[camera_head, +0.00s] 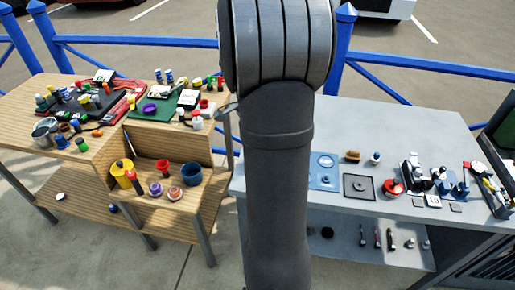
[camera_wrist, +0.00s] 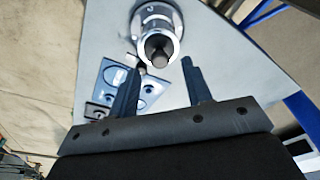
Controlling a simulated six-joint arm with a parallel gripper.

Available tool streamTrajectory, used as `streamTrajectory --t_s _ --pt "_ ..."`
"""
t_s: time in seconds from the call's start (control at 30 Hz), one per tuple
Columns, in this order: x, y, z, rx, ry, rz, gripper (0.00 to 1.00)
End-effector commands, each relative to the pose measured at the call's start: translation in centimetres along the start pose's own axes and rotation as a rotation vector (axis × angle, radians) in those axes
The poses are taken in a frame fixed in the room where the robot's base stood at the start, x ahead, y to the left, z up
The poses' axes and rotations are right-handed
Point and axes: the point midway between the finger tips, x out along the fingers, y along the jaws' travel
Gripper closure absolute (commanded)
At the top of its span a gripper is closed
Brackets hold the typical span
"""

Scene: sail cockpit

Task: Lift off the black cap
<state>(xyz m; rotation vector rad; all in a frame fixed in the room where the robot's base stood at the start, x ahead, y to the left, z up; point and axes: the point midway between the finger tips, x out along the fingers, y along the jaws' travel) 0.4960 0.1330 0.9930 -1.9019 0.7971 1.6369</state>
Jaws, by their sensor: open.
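In the wrist view, my gripper (camera_wrist: 162,66) is open, with its two dark fingers apart and nothing between them that I can see held. Just beyond the fingertips stands a pale, shiny round fitting (camera_wrist: 140,22). A dark round piece, which looks like the black cap (camera_wrist: 159,47), sits at its near end, roughly in line with the gap between the fingers. I cannot tell whether a finger touches it. In the head view, my arm covers the middle, and the gripper and this fitting are hidden.
A blue plate (camera_wrist: 152,90) lies beside the left finger; it also shows in the head view (camera_head: 323,172). The grey table (camera_head: 400,125) holds a black square plate (camera_head: 359,188), a red round part (camera_head: 393,187) and a toolbox at right. A cluttered wooden bench (camera_head: 95,150) stands left.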

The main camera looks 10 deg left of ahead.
Motion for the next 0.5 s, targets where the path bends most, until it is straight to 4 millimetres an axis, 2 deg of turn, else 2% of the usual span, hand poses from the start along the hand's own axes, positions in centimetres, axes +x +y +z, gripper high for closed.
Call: streamTrajectory --t_s 0.1,0.2,0.43,0.47,0.5 --pt "1.8 0.0 0.0 0.000 -0.001 0.002 0.55" --pt "2.6 0.0 0.0 0.000 -0.001 0.001 0.55" --pt "2.8 0.0 0.0 0.000 0.000 -0.001 0.55" --pt "2.8 0.0 0.0 0.000 0.000 0.000 0.57" --pt "2.8 0.0 0.0 0.000 0.000 0.000 0.65"
